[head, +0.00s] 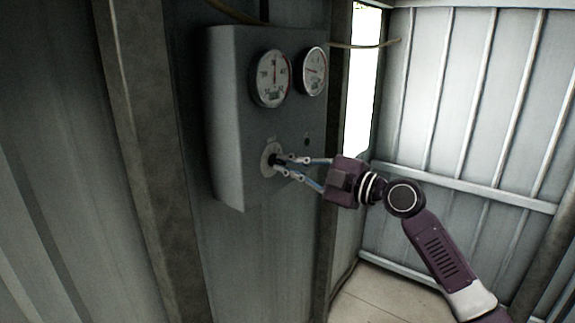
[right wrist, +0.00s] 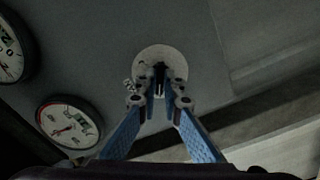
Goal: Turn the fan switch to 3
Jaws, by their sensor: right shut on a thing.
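The fan switch (head: 270,159) is a dark knob on a pale round plate, low on the front of a grey control box (head: 232,120). My right gripper (head: 280,162) reaches in from the right with its fingertips at the knob. In the right wrist view the round plate (right wrist: 162,57) is at top centre, and the fingers of my right gripper (right wrist: 160,82) are closed around the dark knob. The fingers hide most of the knob, and I cannot read which number it points to. My left gripper is not in view.
Two round dial gauges, the left one (head: 271,78) and the right one (head: 314,71), sit above the switch. A small dark hole (head: 307,142) is right of it. A metal post (head: 150,150) stands left of the box. Open floor (head: 385,297) shows at lower right.

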